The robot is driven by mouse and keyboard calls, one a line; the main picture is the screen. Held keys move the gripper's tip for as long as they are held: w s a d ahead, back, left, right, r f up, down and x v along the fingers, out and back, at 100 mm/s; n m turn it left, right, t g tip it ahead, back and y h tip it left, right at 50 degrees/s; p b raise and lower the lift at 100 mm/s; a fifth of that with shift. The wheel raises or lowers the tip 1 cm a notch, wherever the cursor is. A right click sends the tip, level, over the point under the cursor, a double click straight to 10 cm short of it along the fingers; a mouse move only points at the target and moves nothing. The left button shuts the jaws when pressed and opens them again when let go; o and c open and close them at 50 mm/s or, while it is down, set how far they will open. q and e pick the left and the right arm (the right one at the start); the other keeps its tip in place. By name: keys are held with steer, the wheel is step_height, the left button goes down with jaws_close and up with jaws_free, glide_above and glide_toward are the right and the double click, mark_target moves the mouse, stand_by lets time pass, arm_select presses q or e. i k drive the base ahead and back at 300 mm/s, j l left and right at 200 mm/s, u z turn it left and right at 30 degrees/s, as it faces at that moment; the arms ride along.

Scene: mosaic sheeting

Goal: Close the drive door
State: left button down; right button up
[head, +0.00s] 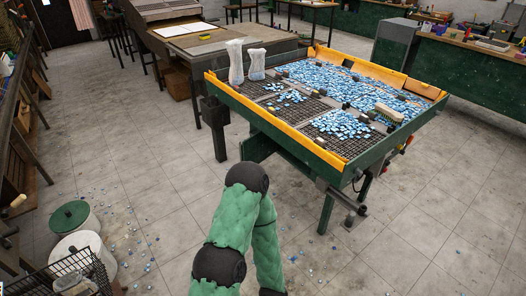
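A green-framed sheeting table (290,138) with yellow side rails stands in the middle and right of the head view, with blue and white mosaic tiles on its dark grid top. A dark green panel (257,147) shows beneath its near left side. I cannot tell whether this panel is the drive door, or whether it is open or shut. A crank-like fitting (352,213) sticks out below the near corner. One of my green arms is bent in the lower middle, in front of the table. Neither gripper is in view.
Two clear bags (235,62) stand on the table's far left corner, and a brush (389,113) lies among the tiles. Buckets (78,245) and a wire basket (62,276) stand at the lower left. Open floor (150,175) lies left of the table, with scattered tiles.

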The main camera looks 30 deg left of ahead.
mark_target(255, 149)
steer(key=j+z, duration=0.15)
steer(key=z, duration=0.2)
steer(key=j+z, duration=0.2)
steer(key=z, duration=0.2)
steer(key=j+z, duration=0.15)
steer(key=z, duration=0.2)
steer(key=j, duration=5.55)
steer(key=k+j+u, duration=0.15)
steer(key=u, duration=0.3)
steer(key=k+j+u, duration=0.15)
steer(key=j+u, duration=0.15)
steer(key=u, duration=0.2)
